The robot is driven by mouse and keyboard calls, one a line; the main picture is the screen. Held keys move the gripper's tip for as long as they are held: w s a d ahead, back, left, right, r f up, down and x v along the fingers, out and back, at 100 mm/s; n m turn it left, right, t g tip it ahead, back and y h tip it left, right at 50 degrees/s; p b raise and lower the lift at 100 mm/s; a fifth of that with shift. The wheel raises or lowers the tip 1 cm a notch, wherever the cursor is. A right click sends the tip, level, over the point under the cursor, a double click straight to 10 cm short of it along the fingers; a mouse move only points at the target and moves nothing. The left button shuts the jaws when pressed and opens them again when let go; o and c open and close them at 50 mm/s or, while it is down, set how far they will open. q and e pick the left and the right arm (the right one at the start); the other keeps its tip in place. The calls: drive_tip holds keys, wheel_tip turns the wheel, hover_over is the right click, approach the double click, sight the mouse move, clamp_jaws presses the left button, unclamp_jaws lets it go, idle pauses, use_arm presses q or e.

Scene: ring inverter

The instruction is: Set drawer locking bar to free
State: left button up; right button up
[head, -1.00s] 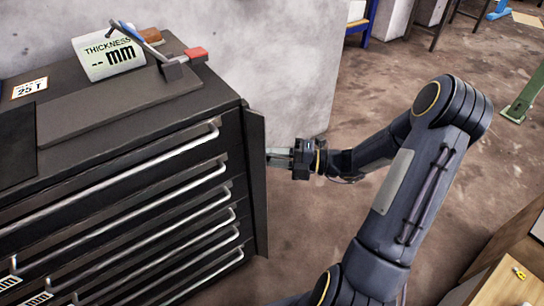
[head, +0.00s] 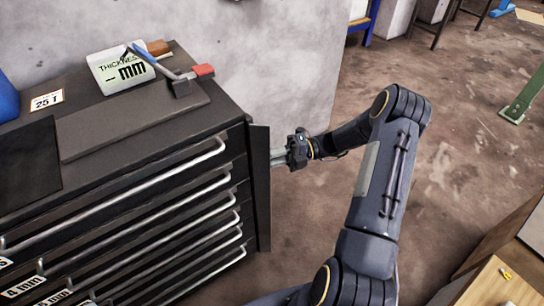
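The drawer locking bar (head: 261,186) is a dark upright plate at the right front edge of the black drawer cabinet (head: 228,112). It stands out from the cabinet's corner, swung outward rather than lying flat over the drawer fronts. My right gripper (head: 279,157) is at the bar's right side, with its fingers pointing left at the upper part of the bar. Its fingertips are at or very near the bar; I cannot tell whether they touch it or how far apart they are. My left gripper is out of view.
Several drawers with silver handles (head: 170,185) fill the cabinet front. A wooden bench (head: 500,285) stands at the lower right. The floor between is clear.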

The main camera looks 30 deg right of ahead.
drive_tip(key=shift+w+n+g, duration=0.15)
drive_tip(key=shift+n+g, duration=0.25)
drive_tip(key=shift+g, duration=0.2)
drive_tip(key=o, duration=1)
drive_tip(key=d, duration=0.5)
drive_tip(key=s+d, duration=0.1)
drive_tip(key=d, duration=0.1)
drive_tip(key=shift+d, duration=0.4)
